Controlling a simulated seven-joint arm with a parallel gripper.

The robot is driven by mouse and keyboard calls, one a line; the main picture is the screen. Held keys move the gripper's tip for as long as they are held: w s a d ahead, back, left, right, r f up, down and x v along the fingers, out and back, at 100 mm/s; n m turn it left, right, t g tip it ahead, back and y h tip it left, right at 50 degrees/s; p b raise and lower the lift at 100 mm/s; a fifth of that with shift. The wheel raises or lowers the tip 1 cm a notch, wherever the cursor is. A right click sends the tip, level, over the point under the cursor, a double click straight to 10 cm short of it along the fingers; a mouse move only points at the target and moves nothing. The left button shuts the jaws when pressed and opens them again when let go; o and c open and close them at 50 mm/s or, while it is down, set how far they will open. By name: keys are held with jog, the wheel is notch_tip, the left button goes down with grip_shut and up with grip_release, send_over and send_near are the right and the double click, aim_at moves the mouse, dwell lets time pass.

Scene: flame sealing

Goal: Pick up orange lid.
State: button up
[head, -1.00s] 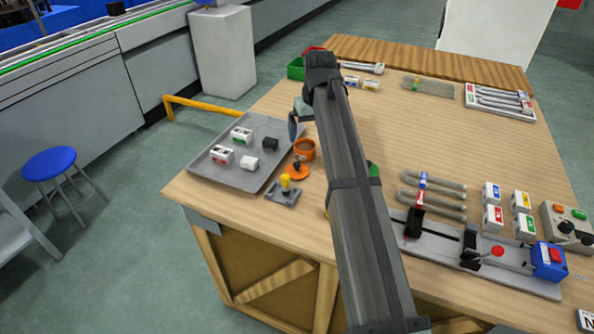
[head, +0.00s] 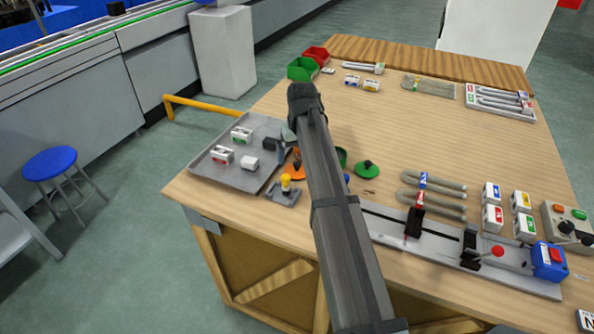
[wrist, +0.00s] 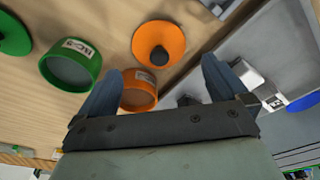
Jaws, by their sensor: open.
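The orange lid (wrist: 158,44) is a flat orange disc with a dark knob, lying on the wooden table (head: 440,130). In the head view the orange lid (head: 293,172) shows only in part beside my arm. My gripper (wrist: 160,78) is open and empty, its blue-grey fingers pointing toward the lid, with the knob between their lines but beyond the tips. In the head view my gripper (head: 290,138) is partly hidden by my arm. An orange round container (wrist: 138,92) with a label sits between lid and gripper in the wrist view.
A green labelled container (wrist: 72,65) and a green lid (head: 369,169) lie near. A grey tray (head: 215,178) with small blocks is at the left. The back middle of the table is clear.

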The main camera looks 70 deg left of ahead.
aim_at(297, 163)
jog(key=shift+a+f, duration=0.15)
jog(key=shift+f, duration=1.15)
jog(key=shift+a+f, duration=0.15)
jog(key=shift+f, duration=1.1)
jog(key=shift+c, duration=0.4)
jog(key=c, duration=0.8)
notch_tip(297, 163, up, 9)
jog(key=shift+f, duration=0.1)
jog(key=shift+w+a+r, duration=0.15)
jog(key=shift+a+r, duration=0.05)
jog(key=shift+r, duration=0.2)
jog(key=w+a+r, duration=0.2)
jog(key=w+a, duration=0.3)
jog(key=a, duration=0.2)
jog(key=shift+w+d+f, duration=0.1)
jog(key=shift+d+f, duration=0.05)
jog(key=shift+f, duration=1.45)
jog(key=shift+d+f, duration=0.1)
jog(key=shift+f, duration=1.5)
